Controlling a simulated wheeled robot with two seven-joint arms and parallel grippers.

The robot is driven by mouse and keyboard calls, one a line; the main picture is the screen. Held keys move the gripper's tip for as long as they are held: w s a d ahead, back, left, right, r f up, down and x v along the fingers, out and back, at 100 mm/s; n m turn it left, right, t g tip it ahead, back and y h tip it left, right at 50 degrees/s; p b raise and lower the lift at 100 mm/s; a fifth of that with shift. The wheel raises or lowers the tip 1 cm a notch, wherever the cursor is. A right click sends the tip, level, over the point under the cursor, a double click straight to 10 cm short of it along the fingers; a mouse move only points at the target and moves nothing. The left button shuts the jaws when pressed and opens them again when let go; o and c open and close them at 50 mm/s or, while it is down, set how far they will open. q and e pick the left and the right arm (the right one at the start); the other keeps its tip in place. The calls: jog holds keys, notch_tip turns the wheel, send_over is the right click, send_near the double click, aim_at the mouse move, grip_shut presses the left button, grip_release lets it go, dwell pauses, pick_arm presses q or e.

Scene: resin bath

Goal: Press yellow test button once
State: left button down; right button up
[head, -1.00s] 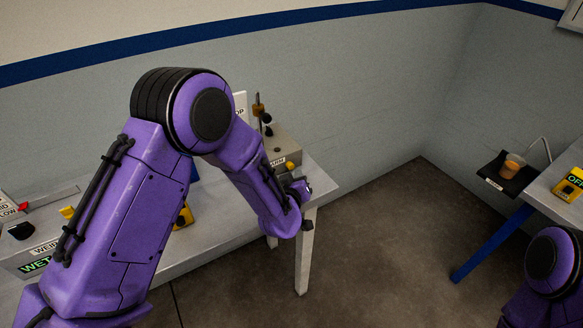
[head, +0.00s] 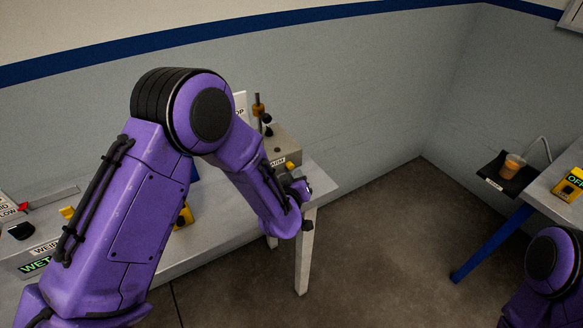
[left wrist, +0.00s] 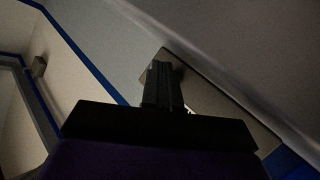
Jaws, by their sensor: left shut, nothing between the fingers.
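A small yellow button (head: 290,166) shows on the front of a grey box (head: 282,146) with a partly covered label, at the right end of the bench. My left gripper (head: 301,189) is just in front of this box, close below the button; whether it touches cannot be told. In the left wrist view my left gripper (left wrist: 163,86) shows its fingers together and empty, in front of a grey panel (left wrist: 208,108). The button cannot be made out there. My right gripper is out of view; only part of that arm shows at the lower right.
The bench (head: 322,186) ends just right of the box. Yellow blocks (head: 185,216) stand on it, partly behind my left arm. A brass-coloured piece on a rod (head: 258,107) rises behind the box. At right, an orange cup (head: 513,167) stands on a black plate (head: 497,181). Open floor lies between.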

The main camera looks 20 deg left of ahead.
pick_arm(q)
jog(key=shift+w+a, duration=0.1)
dwell(0.6)
jog(key=shift+w+a, duration=0.15)
jog(key=shift+a, duration=0.1)
jog(key=shift+w+a, duration=0.35)
jog(key=shift+a, duration=0.05)
dwell(0.7)
jog(key=shift+s+d, duration=0.6)
jog(key=shift+d, duration=0.15)
jog(key=shift+s+d+p, duration=0.3)
jog(key=shift+s+d, duration=0.5)
jog(key=shift+d, duration=0.2)
jog(key=shift+s+d+p, duration=0.25)
jog(key=shift+s+d, duration=0.5)
jog(key=shift+d, duration=0.25)
